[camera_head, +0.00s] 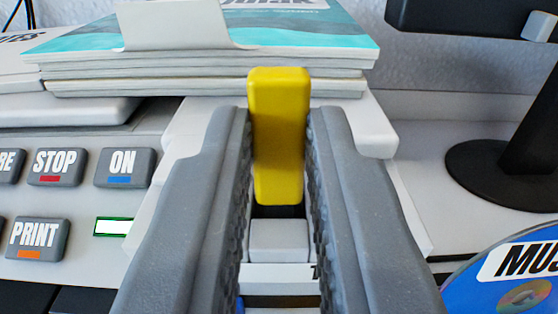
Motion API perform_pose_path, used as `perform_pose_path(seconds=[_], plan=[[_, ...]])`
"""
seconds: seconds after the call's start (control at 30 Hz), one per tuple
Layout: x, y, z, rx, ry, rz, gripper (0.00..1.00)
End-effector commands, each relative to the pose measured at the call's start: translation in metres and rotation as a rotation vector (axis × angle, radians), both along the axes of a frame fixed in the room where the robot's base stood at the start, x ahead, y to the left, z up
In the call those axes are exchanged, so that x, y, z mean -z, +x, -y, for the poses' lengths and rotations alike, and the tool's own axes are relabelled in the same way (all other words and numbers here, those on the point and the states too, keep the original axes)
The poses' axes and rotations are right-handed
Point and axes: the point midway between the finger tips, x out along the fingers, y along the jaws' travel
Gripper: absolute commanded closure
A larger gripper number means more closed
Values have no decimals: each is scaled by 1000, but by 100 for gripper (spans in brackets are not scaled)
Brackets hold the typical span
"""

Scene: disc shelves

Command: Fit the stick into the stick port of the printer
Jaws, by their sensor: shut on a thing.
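My gripper (279,125) is shut on a yellow stick (279,140), with one grey finger on each side of it. The stick is a rounded upright block in the picture, its top standing out beyond the fingertips. The printer (75,250) is the pale panel at left, with grey STOP, ON and PRINT buttons. A small white rectangle with a green outline (114,227) sits below the ON button; it may be the stick port, but I cannot tell for certain. The stick is to the right of it and apart from it.
Teal-covered booklets (330,35) lie stacked behind the stick, with a pale sheet on top. A black stand (500,170) is at right. A blue disc labelled "MUS" (470,280) is at lower right. A pale block (278,240) shows between my fingers.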

Motion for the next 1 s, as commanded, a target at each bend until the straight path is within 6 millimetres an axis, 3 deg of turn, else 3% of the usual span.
perform_pose_path(seconds=[0.37, 1.0], plan=[[-13, 0, 0, 0, 0, 2, 100], [-13, 0, 0, 0, 0, 1, 100]])
